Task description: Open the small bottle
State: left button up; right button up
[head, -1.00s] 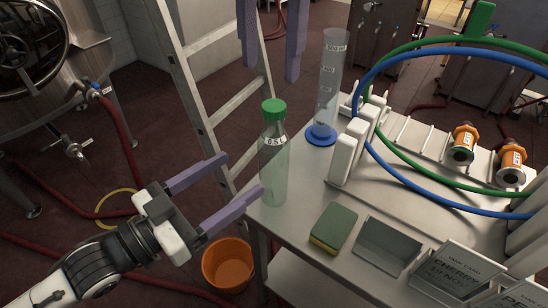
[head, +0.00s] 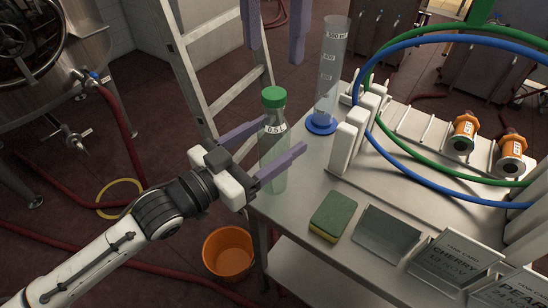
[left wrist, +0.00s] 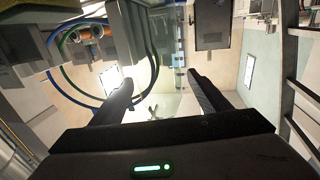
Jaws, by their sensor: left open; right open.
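The small clear bottle (head: 272,180) marked 0.5 L stands upright at the table's left corner. Its green cap (head: 273,97) is on its neck. My left gripper (head: 284,136) is open, with one purple finger passing in front of the bottle and the other behind its left side. The bottle's upper body shows between them; I cannot tell if they touch it. In the left wrist view both fingers (left wrist: 158,88) are spread wide; the bottle is not clear there. My right gripper (head: 272,24) hangs open and empty at the top edge, fingers pointing down.
A measuring cylinder (head: 330,72) with a blue base stands close behind the bottle. Blue and green hoses arch at right. An orange bucket (head: 229,254) stands on the floor.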

aim_at(274, 93)
pick_arm(q)
grip_shut()
dwell(0.3)
pick_arm(e)
jog(key=m, duration=0.8)
jog(key=shift+m, duration=0.3)
jog(key=shift+f, duration=0.2)
notch_tip(274, 93, down, 8)
jog(key=shift+r, duration=0.15)
